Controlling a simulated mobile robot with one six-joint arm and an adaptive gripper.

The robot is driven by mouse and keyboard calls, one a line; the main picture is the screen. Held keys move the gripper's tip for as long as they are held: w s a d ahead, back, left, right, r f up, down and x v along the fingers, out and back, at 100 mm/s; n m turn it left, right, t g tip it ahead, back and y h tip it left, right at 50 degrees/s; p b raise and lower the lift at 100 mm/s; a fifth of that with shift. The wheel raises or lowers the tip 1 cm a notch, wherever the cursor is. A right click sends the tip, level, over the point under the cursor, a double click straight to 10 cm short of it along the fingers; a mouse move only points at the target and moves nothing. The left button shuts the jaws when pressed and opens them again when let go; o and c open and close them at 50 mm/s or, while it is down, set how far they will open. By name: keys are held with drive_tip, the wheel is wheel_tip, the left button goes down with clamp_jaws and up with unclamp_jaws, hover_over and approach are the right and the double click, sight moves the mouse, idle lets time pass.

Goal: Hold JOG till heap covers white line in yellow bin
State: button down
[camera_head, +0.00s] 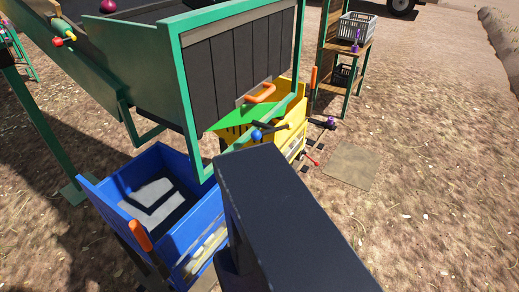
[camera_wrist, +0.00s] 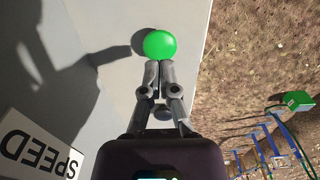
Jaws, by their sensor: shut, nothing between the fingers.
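In the wrist view my gripper (camera_wrist: 160,64) is shut, with its fingertips at the lower edge of a round green button (camera_wrist: 160,44) on a pale grey panel (camera_wrist: 105,20). I cannot tell whether they press it. No JOG label is readable. In the head view the yellow bin (camera_head: 298,133) stands under the elevator's outlet, behind a green sloping flap (camera_head: 240,116). Its inside, any heap and the white line are hidden. My gripper is not seen in the head view.
A SPEED label (camera_wrist: 38,150) is on the panel. A blue bin (camera_head: 208,215) stands beside the elevator's green frame (camera_head: 185,110). An onion (camera_head: 108,6) lies high on the elevator. A shelf with a grey crate (camera_head: 356,27) stands behind. Open ground lies at the right.

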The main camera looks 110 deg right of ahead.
drive_tip(key=shift+f+b, duration=1.65)
idle(0.4)
drive_tip(key=shift+r, duration=0.1)
idle(0.9)
wheel_tip(320, 180, up, 7)
drive_tip(key=p, duration=0.7)
idle(2.1)
wheel_tip(320, 180, up, 3)
drive_tip(key=p, duration=0.3)
drive_tip(key=shift+f, duration=0.3)
wheel_tip(320, 180, down, 6)
drive_tip(key=b, duration=0.6)
drive_tip(key=shift+f+b, duration=0.15)
drive_tip(key=shift+b, duration=0.2)
